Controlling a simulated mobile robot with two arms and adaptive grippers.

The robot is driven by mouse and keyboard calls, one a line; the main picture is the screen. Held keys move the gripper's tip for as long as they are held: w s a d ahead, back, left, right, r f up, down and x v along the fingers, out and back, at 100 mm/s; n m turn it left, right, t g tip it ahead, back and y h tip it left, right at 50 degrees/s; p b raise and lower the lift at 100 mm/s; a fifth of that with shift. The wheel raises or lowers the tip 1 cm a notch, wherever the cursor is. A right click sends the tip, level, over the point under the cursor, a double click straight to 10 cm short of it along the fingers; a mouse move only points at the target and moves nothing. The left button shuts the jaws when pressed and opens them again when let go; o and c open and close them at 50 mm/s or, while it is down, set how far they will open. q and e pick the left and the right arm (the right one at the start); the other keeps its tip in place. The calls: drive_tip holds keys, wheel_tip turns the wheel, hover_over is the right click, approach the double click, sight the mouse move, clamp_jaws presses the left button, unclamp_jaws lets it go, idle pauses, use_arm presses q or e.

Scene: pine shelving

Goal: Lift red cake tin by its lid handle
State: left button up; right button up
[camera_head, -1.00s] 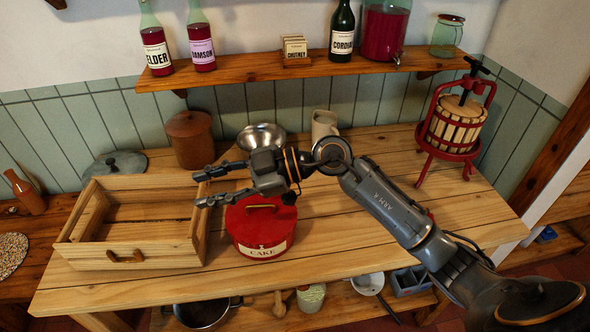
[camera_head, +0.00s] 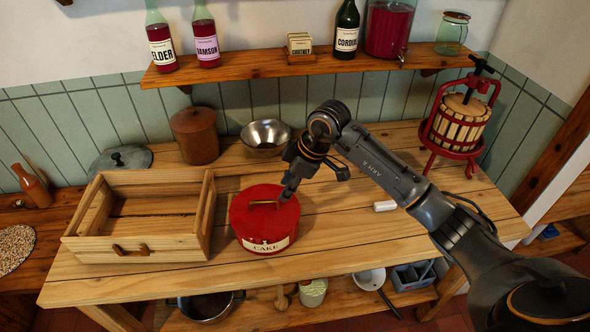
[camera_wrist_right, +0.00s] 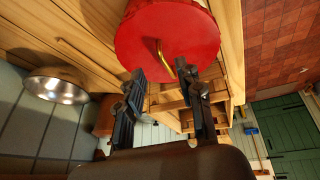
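The red cake tin (camera_head: 247,226) stands upright on the pine table, its lid on and a cream CAKE label on its front. Its brass lid handle (camera_head: 262,203) is a thin bar across the lid top. My right gripper (camera_head: 287,196) points down over the right side of the lid, close to the handle's right end. In the right wrist view its two fingers (camera_wrist_right: 162,72) are apart, with the red lid (camera_wrist_right: 165,25) ahead and the handle (camera_wrist_right: 162,58) near the gap between the fingertips. I cannot tell whether they touch it. My left gripper is out of view.
An open wooden drawer box (camera_head: 135,246) stands close left of the tin. Behind are a brown crock (camera_head: 195,137), a metal bowl (camera_head: 265,137) and a red fruit press (camera_head: 458,125) at right. A bottle shelf (camera_head: 270,64) hangs above. The table (camera_head: 350,240) right of the tin is mostly clear.

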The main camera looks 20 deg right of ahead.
sight(278, 203)
drive_tip(key=p+x, duration=0.1)
drive_tip(key=x, duration=0.6)
drive_tip(key=shift+r, duration=0.1)
clamp_jaws()
drive_tip(key=shift+w+r+p, duration=0.2)
drive_tip(key=shift+r+p, duration=0.75)
drive_tip(key=shift+r, duration=0.2)
wheel_tip(278, 203, up, 15)
drive_tip(key=p, duration=1.1)
idle(0.9)
